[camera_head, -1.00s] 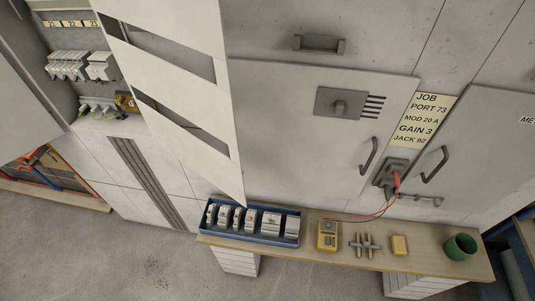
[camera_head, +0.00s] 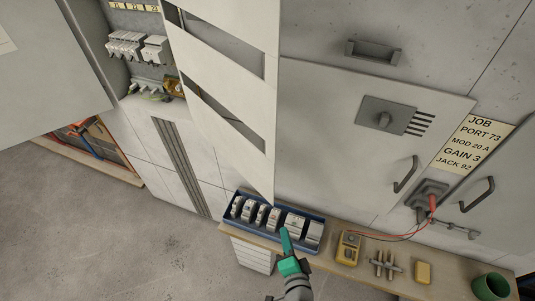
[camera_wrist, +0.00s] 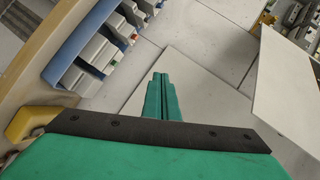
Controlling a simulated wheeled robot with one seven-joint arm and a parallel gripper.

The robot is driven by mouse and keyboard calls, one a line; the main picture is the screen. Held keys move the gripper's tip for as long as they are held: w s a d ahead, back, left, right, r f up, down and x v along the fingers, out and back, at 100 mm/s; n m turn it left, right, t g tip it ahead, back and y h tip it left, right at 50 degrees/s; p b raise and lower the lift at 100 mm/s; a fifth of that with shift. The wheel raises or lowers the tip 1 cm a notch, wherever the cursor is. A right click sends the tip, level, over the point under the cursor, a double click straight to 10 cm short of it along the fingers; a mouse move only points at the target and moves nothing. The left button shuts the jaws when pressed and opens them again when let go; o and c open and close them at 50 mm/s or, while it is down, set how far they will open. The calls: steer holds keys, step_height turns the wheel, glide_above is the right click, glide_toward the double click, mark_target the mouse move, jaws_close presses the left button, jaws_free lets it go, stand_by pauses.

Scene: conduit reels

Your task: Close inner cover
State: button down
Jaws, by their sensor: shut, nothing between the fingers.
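The inner cover (camera_head: 228,75) is a pale panel with slanted slots. It stands swung open beside the cabinet recess, where breakers (camera_head: 130,45) show uncovered in the head view. In the wrist view a pale panel at the right (camera_wrist: 290,90) looks like this cover. My green gripper (camera_head: 284,232) is shut and empty, in front of the blue tray and below the cover's lower corner. Its closed fingers also show in the wrist view (camera_wrist: 161,95). It appears apart from the cover.
A blue tray (camera_head: 232,212) of breakers sits on the wooden bench (camera_head: 335,240). A yellow meter (camera_head: 347,248), metal pieces (camera_head: 384,264), a yellow block (camera_head: 423,272) and a green cup (camera_head: 490,287) stand to its right. A large grey door (camera_head: 50,70) hangs at left.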

mark_target(268, 155)
steer(key=w+d+r+y, duration=0.2)
steer(key=w+r+y, duration=0.4)
steer(key=w+r, duration=0.5)
steer(key=s+d+r+n+g+y, duration=0.2)
steer(key=r+n+y, duration=0.1)
steer(key=r, duration=0.6)
steer(key=s+d+r+n+g+y, duration=0.1)
steer(key=s+r+n+g+y, duration=0.2)
steer(key=r, duration=0.6)
steer(key=shift+m+t+y, duration=0.3)
steer(key=shift+t+y, duration=0.1)
steer(key=x, duration=0.3)
steer(key=s+x, duration=0.1)
steer(key=x, duration=0.3)
steer(key=s+a+x, duration=0.1)
steer(key=x, duration=0.2)
steer(key=shift+w+a+r, duration=0.15)
steer(key=shift+a, duration=0.05)
steer(key=shift+s+a, duration=0.5)
steer(key=shift+s, duration=0.05)
steer(key=shift+w, duration=0.15)
